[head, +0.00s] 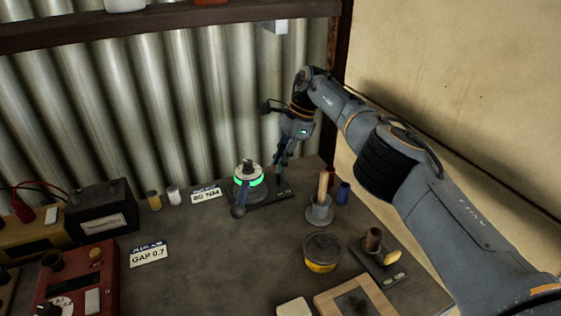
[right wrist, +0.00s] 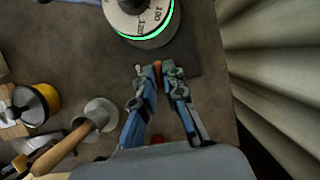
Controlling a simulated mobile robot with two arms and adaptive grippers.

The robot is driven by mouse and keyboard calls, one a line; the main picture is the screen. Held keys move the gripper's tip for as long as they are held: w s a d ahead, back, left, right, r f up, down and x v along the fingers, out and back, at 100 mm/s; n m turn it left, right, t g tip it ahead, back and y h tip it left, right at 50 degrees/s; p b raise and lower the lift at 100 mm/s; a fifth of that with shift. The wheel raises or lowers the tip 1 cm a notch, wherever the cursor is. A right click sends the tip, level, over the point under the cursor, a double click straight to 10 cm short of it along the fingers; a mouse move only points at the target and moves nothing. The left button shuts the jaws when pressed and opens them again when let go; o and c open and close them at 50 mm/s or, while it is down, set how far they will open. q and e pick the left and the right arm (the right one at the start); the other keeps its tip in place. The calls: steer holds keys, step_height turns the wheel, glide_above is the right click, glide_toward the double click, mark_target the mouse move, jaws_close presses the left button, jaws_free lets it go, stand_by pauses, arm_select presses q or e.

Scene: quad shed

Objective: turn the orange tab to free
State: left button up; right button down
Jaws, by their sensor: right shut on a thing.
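My right gripper (head: 279,178) reaches down at the right end of a dark base plate (head: 262,200). In the right wrist view its blue-grey fingers (right wrist: 158,70) are shut on the small orange tab (right wrist: 157,66), of which only a sliver shows between the fingertips. The tab cannot be made out in the head view, and its angle is hard to tell. Beside it on the plate stands a round dial device with a glowing green ring (head: 248,181); its numbered face also shows in the right wrist view (right wrist: 133,18). My left gripper is not in view.
An "80 NM" card (head: 206,195) lies left. Corrugated wall (head: 150,110) rises behind. The bench's middle is clear.

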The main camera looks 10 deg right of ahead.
steer(key=shift+f, duration=0.1)
stand_by(0.6)
steer(key=c, duration=1.4)
jaws_free()
steer(key=shift+m, duration=0.3)
